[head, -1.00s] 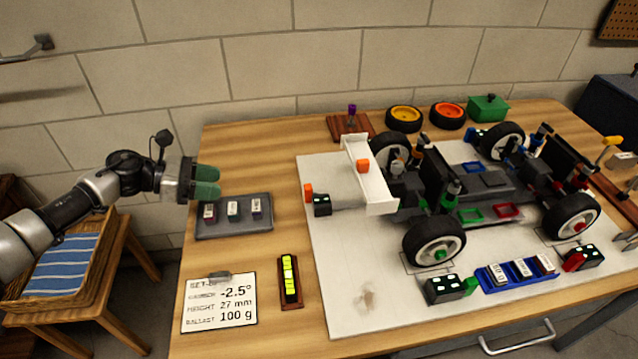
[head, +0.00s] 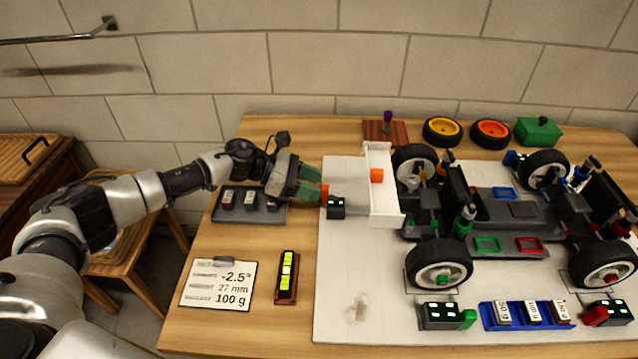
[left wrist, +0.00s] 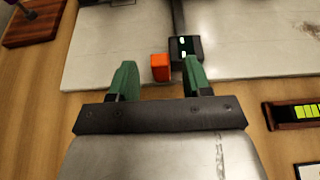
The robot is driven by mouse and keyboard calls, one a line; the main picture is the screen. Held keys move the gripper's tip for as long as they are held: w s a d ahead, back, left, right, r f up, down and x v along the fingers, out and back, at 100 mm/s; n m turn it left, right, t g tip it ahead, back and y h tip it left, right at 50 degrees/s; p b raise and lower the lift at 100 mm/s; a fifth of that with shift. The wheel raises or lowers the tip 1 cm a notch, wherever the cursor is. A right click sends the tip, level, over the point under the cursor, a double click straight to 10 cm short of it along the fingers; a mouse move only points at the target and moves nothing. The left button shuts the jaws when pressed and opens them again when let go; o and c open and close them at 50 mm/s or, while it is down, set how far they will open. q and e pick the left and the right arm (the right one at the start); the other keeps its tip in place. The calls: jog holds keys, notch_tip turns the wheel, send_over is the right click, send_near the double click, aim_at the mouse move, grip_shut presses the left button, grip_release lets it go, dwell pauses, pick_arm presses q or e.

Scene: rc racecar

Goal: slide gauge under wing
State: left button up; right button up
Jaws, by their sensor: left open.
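The gauge is a black box (head: 336,208) with small lit displays, an orange handle (head: 324,194) and a thin dark bar reaching right towards the wing. It lies on the white board, left of the wing. The white wing (head: 381,195) with an orange block on it stands at the car's left end. My left gripper (head: 309,184) is open at the orange handle. In the left wrist view, the handle (left wrist: 160,67) lies between the open green fingers (left wrist: 158,72) and the black box (left wrist: 186,50) is just beyond the right finger. I cannot tell whether they touch. My right gripper is not in view.
A grey tray (head: 250,215) with small weights lies below my left forearm. A yellow-green level (head: 287,277) and a setup card (head: 217,286) lie in front. The car (head: 500,215) stands on the white board (head: 350,330). The board's front left area is clear.

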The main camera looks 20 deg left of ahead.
pick_arm(q)
jog(key=shift+x, duration=0.95)
jog(key=shift+c, duration=0.3)
grip_shut()
